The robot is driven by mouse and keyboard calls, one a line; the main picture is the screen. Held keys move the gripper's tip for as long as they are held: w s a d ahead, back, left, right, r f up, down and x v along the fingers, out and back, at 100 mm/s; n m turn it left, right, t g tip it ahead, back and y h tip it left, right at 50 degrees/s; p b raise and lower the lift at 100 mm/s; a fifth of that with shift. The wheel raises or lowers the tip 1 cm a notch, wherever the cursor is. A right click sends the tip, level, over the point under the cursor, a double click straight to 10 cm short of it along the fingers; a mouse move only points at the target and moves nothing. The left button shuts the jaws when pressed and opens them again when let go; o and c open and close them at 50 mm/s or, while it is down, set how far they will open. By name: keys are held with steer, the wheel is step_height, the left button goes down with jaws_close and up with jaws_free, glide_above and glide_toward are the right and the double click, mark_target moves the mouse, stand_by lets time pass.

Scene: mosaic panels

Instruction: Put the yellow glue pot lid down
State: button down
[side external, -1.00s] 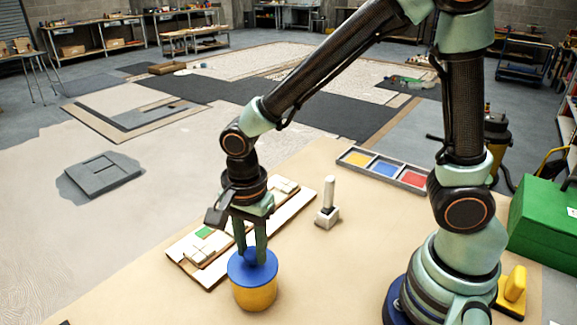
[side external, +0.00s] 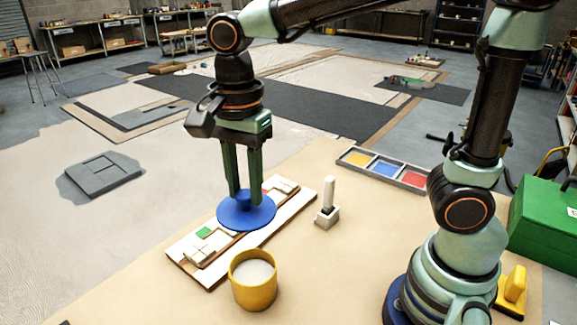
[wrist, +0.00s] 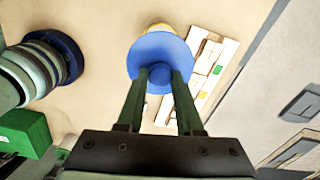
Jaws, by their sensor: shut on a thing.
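The lid of the yellow glue pot is a flat blue disc (side external: 238,217). My gripper (side external: 246,198) is shut on it from above and holds it raised, clear of the pot. In the wrist view the blue lid (wrist: 160,50) sits at my fingertips (wrist: 160,74) and hides most of the pot. The yellow glue pot (side external: 254,290) stands upright and open on the table, with whitish glue inside. From the side, the lid appears behind the pot and covers part of the mosaic panel. How the fingers grip the lid's top is partly hidden.
A mosaic panel (side external: 204,262) with white and green tiles lies behind the pot. A white-handled tool (side external: 328,202) stands right of it. A tray (side external: 345,163) of yellow, blue and red stands farther back. A green box (side external: 545,230) is at right. The table right of the pot is clear.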

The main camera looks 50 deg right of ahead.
mark_target(248, 190)
step_height(248, 190, up, 6)
steer(key=shift+f, duration=0.1)
steer(key=shift+d, duration=0.3)
steer(key=d+f, duration=0.3)
steer(key=d, duration=0.4)
steer(key=d+f, duration=0.4)
steer(key=d, duration=0.2)
steer(key=shift+d+f, duration=0.2)
steer(key=shift+f, duration=9.7)
steer(key=shift+f, duration=0.15)
steer(key=c, duration=0.6)
jaws_free()
steer(key=shift+o, duration=0.2)
